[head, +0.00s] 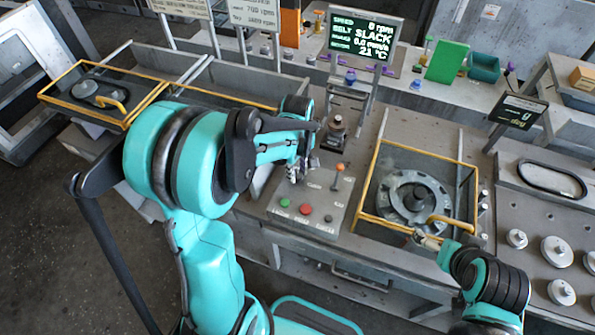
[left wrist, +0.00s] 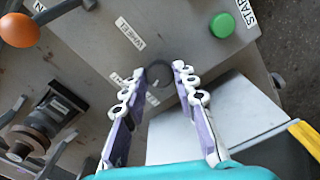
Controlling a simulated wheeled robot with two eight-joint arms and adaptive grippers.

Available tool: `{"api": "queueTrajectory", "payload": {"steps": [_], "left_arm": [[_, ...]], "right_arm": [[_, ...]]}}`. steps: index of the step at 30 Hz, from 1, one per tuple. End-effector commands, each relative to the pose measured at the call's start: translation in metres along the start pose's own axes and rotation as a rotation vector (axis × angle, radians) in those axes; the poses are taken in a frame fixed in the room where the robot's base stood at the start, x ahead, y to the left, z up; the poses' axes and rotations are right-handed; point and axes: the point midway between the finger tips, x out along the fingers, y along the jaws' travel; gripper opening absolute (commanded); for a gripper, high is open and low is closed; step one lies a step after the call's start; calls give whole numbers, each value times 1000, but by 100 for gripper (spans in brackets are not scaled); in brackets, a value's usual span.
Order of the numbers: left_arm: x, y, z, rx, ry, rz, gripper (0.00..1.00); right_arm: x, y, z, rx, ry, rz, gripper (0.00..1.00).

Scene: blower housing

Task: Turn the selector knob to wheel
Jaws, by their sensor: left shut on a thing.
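The selector knob (left wrist: 160,80) is a small dark round knob on the grey control panel (head: 334,218). In the left wrist view it sits between the fingertips of my left gripper (left wrist: 168,80), which is shut on it. A "WHEEL" label (left wrist: 130,33) lies on the panel above the knob, and a second label (left wrist: 119,79) is partly hidden by a finger. Which way the knob points cannot be told. In the head view my left gripper (head: 294,170) reaches the panel and hides the knob. My right gripper (head: 427,241) is beside the yellow guard handle; its jaws are unclear.
A green button (head: 285,202), a red button (head: 305,209) and an orange-topped lever (head: 339,167) stand on the panel close to my left gripper. A yellow-framed guard (head: 372,185) covers the round housing (head: 410,195). A display (head: 364,38) reads "SLACK" for the belt.

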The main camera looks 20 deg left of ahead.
Motion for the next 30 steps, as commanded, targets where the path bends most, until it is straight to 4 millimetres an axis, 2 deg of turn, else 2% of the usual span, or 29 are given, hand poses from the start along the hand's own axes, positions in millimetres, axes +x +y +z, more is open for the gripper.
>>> {"api": "queueTrajectory", "payload": {"steps": [30], "left_arm": [[0, 0, 0, 963, 1, 0, 0]], "right_arm": [[8, 0, 5, 0, 0, 0, 100]]}}
